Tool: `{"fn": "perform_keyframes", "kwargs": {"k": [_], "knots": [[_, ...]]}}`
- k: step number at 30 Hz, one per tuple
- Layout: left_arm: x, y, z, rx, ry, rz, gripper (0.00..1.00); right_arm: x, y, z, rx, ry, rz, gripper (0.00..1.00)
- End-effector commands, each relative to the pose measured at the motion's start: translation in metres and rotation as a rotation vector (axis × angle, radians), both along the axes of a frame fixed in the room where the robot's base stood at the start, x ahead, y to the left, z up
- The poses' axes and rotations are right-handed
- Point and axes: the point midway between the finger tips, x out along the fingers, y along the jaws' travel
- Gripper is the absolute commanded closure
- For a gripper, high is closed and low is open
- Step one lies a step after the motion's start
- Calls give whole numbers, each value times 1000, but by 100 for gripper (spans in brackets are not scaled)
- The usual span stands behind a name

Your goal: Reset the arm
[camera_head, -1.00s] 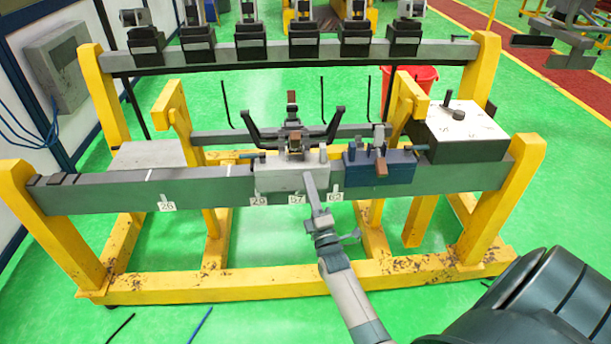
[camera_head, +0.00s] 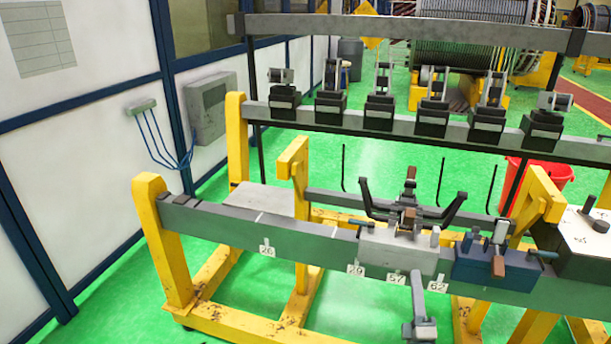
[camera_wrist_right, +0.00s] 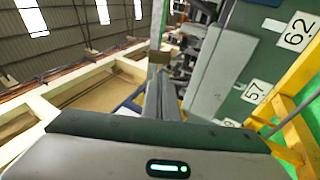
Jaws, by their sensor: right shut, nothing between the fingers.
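My right gripper (camera_head: 416,275) shows at the lower right of the head view, in front of the grey beam. Its fingers are shut and hold nothing. The fingertips overlap the lower front edge of the light grey clamp block (camera_head: 385,250) near the 57 and 62 labels; I cannot tell whether they touch. In the right wrist view, the closed fingers (camera_wrist_right: 160,90) point up past the grey block (camera_wrist_right: 222,72). Most of the right arm is below the head view. My left gripper is in no view.
The yellow frame (camera_head: 167,240) carries the grey beam (camera_head: 315,243). A blue clamp block (camera_head: 490,262) sits right of the grey one. Several black clamps line the rear rail (camera_head: 400,122). A red bucket (camera_head: 560,172) stands behind. Green floor is clear at left.

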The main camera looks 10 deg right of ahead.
Motion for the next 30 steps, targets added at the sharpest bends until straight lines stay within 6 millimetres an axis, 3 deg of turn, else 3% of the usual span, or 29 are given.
{"fn": "perform_keyframes", "kwargs": {"k": [5, 8, 11, 16, 20, 26, 30], "knots": [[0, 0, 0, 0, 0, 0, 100, 2, 5, -16, 34, 28, 23, 100], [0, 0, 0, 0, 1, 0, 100, 3, 12, -42, 94, 74, 58, 100], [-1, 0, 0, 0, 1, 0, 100, 3, 24, -83, 187, 145, 107, 100], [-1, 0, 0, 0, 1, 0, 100, -11, 52, -176, 408, 308, 187, 100], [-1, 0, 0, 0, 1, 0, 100, -35, 77, -251, 593, 447, 220, 100], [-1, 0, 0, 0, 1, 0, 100, -96, 112, -358, 868, 654, 205, 100], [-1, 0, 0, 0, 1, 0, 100, -153, 133, -423, 1046, 792, 150, 100]]}}
